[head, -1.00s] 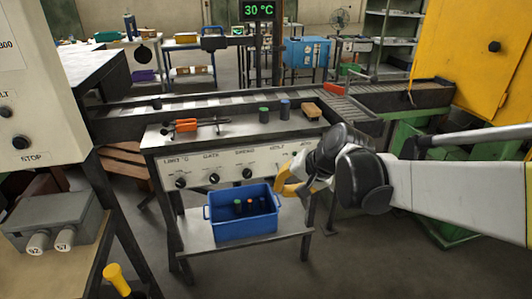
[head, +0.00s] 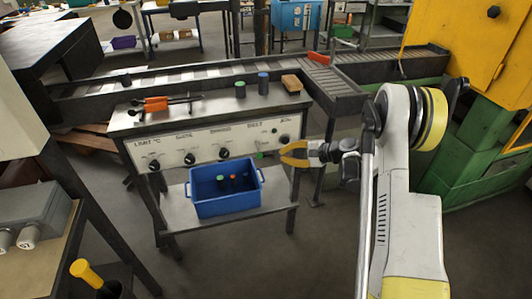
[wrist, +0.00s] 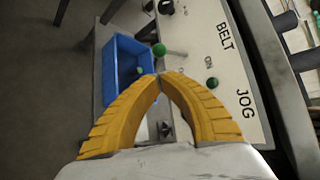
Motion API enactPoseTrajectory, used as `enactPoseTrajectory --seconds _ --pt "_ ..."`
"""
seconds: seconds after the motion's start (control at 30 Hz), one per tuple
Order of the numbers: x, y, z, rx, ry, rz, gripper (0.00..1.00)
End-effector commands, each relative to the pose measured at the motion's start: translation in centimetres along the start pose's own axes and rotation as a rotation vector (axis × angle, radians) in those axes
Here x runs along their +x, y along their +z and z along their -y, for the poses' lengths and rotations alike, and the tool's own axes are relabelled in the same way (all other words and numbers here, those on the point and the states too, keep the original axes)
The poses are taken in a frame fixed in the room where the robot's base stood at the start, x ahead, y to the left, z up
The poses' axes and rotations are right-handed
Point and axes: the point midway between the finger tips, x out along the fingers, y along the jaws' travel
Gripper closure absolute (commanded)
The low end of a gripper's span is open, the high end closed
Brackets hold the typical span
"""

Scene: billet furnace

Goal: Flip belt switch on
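The belt switch is a small lever with a green ball tip (wrist: 159,49), standing out from the white control panel (wrist: 235,70) beside the BELT label. In the head view the green lever (head: 259,154) shows low on the panel's right part. My gripper (head: 283,154) has yellow fingers and is just right of the lever, in front of the panel. In the wrist view its fingertips (wrist: 160,75) meet, with nothing visible between them. The green ball lies just beyond the tips; I cannot tell whether they touch it. A round green lamp or button (wrist: 212,82) sits on the panel nearby.
A blue bin (head: 226,206) stands on the shelf below the panel. Black knobs (head: 224,154) line the panel, with another knob (head: 284,139) near JOG. The conveyor (head: 190,78) runs behind. A yellow cabinet (head: 460,45) is at right. Floor in front is clear.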

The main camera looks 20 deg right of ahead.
Motion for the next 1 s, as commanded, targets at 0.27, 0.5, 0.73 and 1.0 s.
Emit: enactPoseTrajectory --seconds 0.27,0.5,0.73,1.0 --pt "0.1 -0.3 -0.3 0.009 -0.007 0.004 1.0" --pt "0.8 -0.3 -0.4 0.007 -0.007 0.005 1.0" --pt "4.6 -0.3 -0.6 0.007 -0.006 0.006 1.0" --pt "8.9 -0.3 -0.4 0.007 -0.006 0.004 1.0"
